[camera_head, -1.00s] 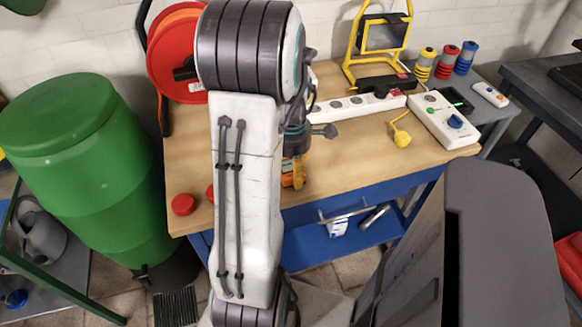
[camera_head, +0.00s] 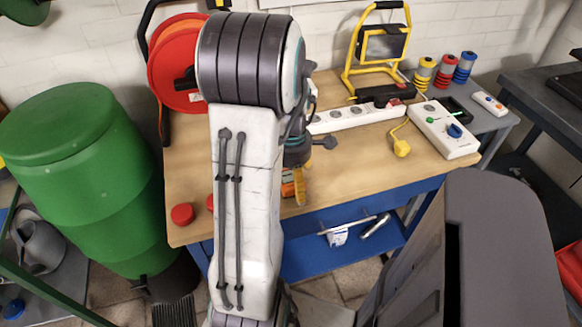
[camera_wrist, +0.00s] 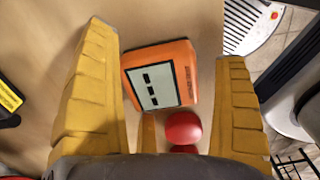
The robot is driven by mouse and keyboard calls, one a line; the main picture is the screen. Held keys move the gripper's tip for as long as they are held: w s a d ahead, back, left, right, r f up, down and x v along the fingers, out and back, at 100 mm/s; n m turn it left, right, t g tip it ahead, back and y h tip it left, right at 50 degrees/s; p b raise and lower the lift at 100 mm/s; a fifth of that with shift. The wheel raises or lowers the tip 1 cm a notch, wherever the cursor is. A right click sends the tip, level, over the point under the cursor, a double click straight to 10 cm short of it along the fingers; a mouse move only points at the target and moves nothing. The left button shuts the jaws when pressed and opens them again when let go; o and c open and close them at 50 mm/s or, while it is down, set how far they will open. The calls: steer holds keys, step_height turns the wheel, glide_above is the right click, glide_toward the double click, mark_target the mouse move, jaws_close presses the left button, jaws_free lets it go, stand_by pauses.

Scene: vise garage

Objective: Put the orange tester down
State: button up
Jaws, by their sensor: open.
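The orange tester (camera_wrist: 160,75), with a pale screen showing dark bars, lies on the wooden workbench between my gripper's fingers in the wrist view. Only a small orange part of it (camera_head: 287,189) shows beside my arm in the head view. My gripper (camera_wrist: 165,95) is open, its yellow fingers spread wide. Bare wood shows between each finger and the tester, so neither appears to grip it. In the head view my gripper (camera_head: 298,185) is mostly hidden behind my arm, low over the front part of the bench.
Red round pieces (camera_head: 182,214) lie near the bench's front left; one (camera_wrist: 183,128) is close to the tester. A power strip (camera_head: 355,117), yellow plug (camera_head: 401,147), white switch box (camera_head: 445,130) and work light (camera_head: 381,45) stand toward the back and right. A green barrel (camera_head: 80,170) is left.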

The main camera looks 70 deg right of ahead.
step_height(320, 180, up, 12)
steer(key=w+a+r+m+t+h, duration=0.1)
steer(key=w+a+m, duration=0.2)
steer(key=w+a, duration=1)
steer(key=a+f+m+t+y, duration=0.1)
steer(key=a+m, duration=0.3)
steer(key=a, duration=1.5)
steer(key=shift+a+f+m+t, duration=0.4)
steer(key=shift+t, duration=0.2)
steer(key=p+v, duration=0.2)
steer(key=w+p+v, duration=0.1)
steer(key=v, duration=0.1)
steer(key=shift+r+p, duration=0.15)
steer(key=shift+p, duration=0.2)
